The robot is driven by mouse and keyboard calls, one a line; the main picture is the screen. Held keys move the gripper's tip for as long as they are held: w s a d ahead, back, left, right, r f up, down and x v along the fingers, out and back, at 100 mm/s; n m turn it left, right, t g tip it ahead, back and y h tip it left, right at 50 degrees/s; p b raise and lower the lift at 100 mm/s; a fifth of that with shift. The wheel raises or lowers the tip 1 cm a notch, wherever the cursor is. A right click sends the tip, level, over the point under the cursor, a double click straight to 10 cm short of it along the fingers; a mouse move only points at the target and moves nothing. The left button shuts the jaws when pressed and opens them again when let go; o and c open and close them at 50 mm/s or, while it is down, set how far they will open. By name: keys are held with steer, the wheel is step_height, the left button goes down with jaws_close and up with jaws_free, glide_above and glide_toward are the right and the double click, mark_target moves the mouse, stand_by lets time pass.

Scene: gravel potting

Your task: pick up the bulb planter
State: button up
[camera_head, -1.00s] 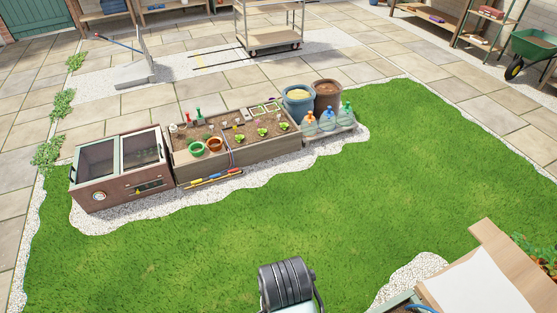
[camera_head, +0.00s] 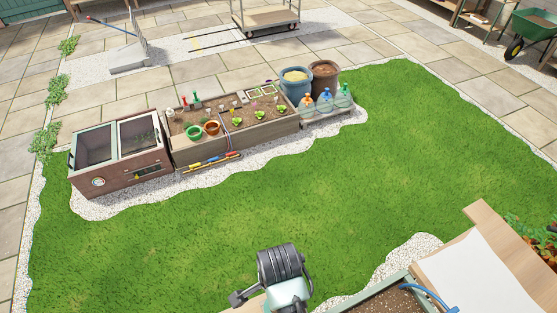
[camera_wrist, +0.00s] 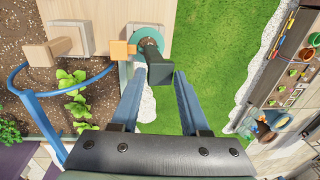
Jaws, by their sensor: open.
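In the wrist view, a dark green tapered piece (camera_wrist: 158,68) with a short stem stands out from a teal ring at the edge of a wooden board. It looks like the bulb planter, but I cannot be sure. My gripper (camera_wrist: 159,80) is open, its two blue-grey fingers pointing at this piece. The piece's near end shows in the gap near the fingertips, and I cannot tell whether they touch it. An orange block (camera_wrist: 122,48) sits just left of the ring. In the head view I cannot make out the planter.
A blue hose (camera_wrist: 38,95) curves over a soil bed with leafy plants left of my gripper. A wooden peg (camera_wrist: 40,53) juts from the board. Open lawn (camera_head: 330,190) lies beyond. A raised planter box (camera_head: 205,155) with pots stands farther off.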

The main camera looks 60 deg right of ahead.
steer(key=shift+g+y, duration=0.4)
steer(key=shift+g, duration=0.2)
steer(key=f, duration=0.7)
steer(key=shift+s+a+f, duration=0.3)
steer(key=shift+s+a, duration=0.05)
steer(key=shift+s, duration=0.05)
steer(key=shift+s+a+r, duration=0.15)
steer(key=shift+s+a, duration=0.1)
steer(key=shift+s, duration=0.05)
steer(key=shift+w+d, duration=0.15)
steer(key=shift+w, duration=0.1)
steer(key=c, duration=0.6)
steer(key=shift+s+p, duration=0.1)
steer(key=shift+p, duration=0.2)
jaws_close()
